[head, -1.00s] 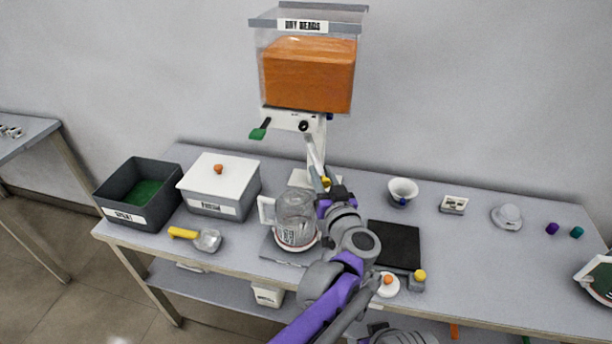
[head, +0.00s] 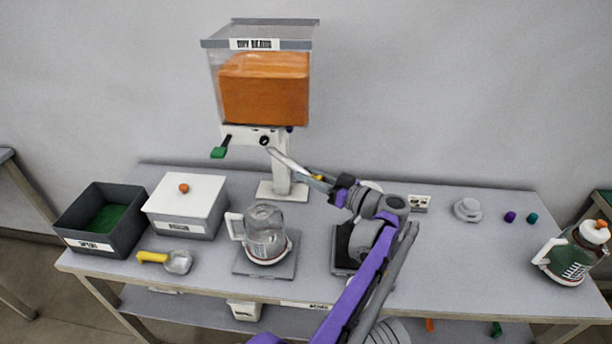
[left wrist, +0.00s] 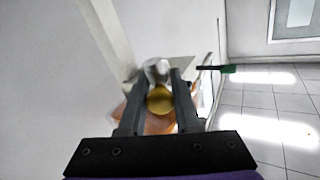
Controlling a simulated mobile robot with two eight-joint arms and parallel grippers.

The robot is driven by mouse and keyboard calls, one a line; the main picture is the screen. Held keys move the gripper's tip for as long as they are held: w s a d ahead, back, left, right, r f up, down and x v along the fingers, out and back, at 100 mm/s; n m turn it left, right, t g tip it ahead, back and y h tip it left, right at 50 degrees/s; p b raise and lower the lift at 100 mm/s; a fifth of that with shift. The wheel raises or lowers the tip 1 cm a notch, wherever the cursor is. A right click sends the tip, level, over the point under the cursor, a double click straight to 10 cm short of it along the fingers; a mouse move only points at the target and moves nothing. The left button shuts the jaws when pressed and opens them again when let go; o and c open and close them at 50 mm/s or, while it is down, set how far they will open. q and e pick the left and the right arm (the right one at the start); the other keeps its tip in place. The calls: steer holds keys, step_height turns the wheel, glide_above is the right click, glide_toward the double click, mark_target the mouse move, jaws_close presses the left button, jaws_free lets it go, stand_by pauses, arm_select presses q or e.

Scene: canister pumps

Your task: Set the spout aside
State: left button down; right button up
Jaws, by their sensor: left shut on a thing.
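My left gripper (head: 328,181) is shut on the spout (head: 284,160), a slim pale tube with a yellow end. It holds the spout tilted in the air above the table, in front of the dispenser's post. In the head view the spout's far tip overlaps the area just under the black knob (head: 264,141) of the bead dispenser (head: 264,90); I cannot tell whether they touch. In the left wrist view the spout's round yellow end (left wrist: 160,99) sits between the two dark fingers. My right gripper is not in view.
A glass jug (head: 265,236) stands on a grey pad below the dispenser. At left are an open dark bin (head: 75,238), a white-lidded box (head: 187,202) and a yellow-handled scoop (head: 166,259). A white round piece (head: 467,210) and a green-filled jug (head: 570,255) stand right. Table between them is partly clear.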

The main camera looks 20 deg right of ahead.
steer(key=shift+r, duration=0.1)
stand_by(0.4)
arm_select(q)
steer(key=c, duration=0.6)
jaws_free()
steer(key=shift+w+d, duration=0.1)
